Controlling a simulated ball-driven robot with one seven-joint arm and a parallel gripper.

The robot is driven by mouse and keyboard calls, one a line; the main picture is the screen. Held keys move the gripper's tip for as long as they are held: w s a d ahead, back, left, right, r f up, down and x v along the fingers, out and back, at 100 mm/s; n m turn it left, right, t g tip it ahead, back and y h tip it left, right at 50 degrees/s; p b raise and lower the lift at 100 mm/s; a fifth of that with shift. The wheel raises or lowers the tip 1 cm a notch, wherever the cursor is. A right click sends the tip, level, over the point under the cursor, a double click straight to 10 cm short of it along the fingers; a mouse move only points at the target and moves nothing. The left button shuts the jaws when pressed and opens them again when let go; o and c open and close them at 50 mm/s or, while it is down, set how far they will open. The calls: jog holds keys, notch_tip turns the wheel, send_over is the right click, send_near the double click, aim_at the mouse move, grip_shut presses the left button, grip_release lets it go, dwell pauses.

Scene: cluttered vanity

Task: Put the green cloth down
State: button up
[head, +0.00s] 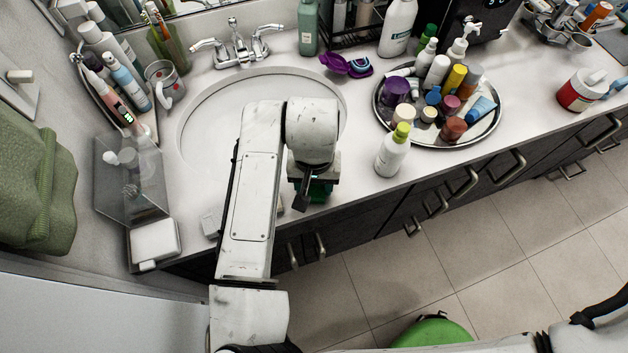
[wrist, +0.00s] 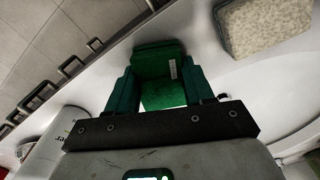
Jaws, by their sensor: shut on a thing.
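The green cloth (wrist: 165,98) looks like a small folded block with a pale label in the wrist view. My gripper (wrist: 160,78) is shut on it, with a finger on either side. In the head view my gripper (head: 308,190) is over the counter's front edge, just in front of the sink, and only a bit of green (head: 320,196) shows beneath it. My wrist hides most of the cloth there. I cannot tell whether the cloth touches the counter.
The sink basin (head: 205,118) lies behind my gripper. A white bottle (head: 389,158) and a round tray (head: 490,132) crowded with cosmetics stand to the right. A pale rough block (wrist: 265,28) lies near the cloth. An olive towel (head: 35,185) hangs at left. Counter between gripper and bottle is bare.

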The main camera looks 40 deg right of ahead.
aim_at(314, 186)
jog(key=shift+f, duration=0.15)
jog(key=o, duration=1)
notch_tip(314, 186, up, 10)
jog(key=p, duration=0.7)
jog(key=shift+f+p, duration=0.25)
jog(key=shift+p, duration=0.1)
jog(key=shift+r, duration=1.45)
